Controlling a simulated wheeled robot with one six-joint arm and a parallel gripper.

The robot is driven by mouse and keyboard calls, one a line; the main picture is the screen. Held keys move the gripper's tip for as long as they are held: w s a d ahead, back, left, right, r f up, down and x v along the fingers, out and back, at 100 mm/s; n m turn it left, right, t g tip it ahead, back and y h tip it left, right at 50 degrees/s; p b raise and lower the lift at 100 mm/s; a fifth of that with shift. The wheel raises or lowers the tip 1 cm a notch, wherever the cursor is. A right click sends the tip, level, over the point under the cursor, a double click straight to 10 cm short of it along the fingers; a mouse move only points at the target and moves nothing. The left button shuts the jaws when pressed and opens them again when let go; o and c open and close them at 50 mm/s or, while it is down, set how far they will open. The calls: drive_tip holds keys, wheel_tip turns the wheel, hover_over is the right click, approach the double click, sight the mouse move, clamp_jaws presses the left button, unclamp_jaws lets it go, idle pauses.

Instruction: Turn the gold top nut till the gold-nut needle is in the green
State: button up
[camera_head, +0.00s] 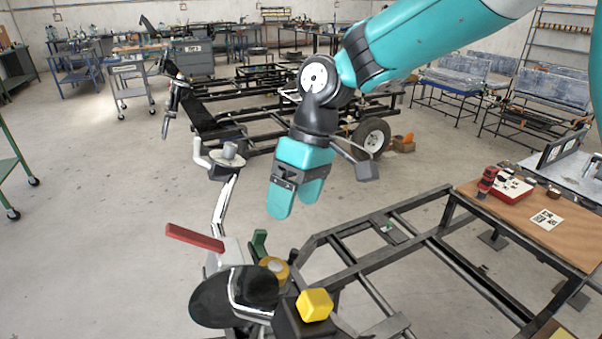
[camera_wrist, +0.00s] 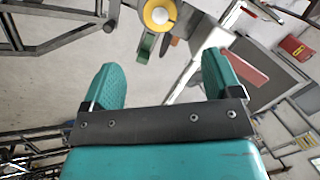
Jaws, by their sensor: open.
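The gold nut (camera_head: 275,268) sits on the suspension assembly at the bottom middle of the head view. It shows as a gold ring around a pale centre (camera_wrist: 159,14) at the top of the wrist view, partly cut off. My gripper (camera_head: 294,205) is open and empty, above and apart from the nut. In the wrist view its two teal fingers (camera_wrist: 160,65) are spread wide, with the nut beyond them. A green piece (camera_head: 259,245) and a long red piece (camera_head: 195,237) stand beside the nut. I cannot make out a needle in either view.
A yellow block (camera_head: 314,305) sits on a dark mount just right of the nut. A black round part (camera_head: 232,296) is at its left. A dark steel frame (camera_head: 345,272) extends right toward a wooden board (camera_head: 535,205) with tools. Open floor lies left.

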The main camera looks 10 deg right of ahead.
drive_tip(key=v, duration=0.4)
drive_tip(key=shift+r, duration=0.15)
drive_tip(key=s+d+m+t, duration=0.1)
drive_tip(key=s+d, duration=0.2)
drive_tip(key=s, duration=0.6)
drive_tip(key=s+d+m+t, duration=0.1)
drive_tip(key=s+d, duration=0.2)
drive_tip(key=s, duration=0.7)
drive_tip(key=shift+d+f+m+y, duration=0.25)
drive_tip(key=shift+m+y, duration=0.05)
drive_tip(key=shift+y, duration=0.1)
drive_tip(key=shift+s, duration=0.1)
idle(2.7)
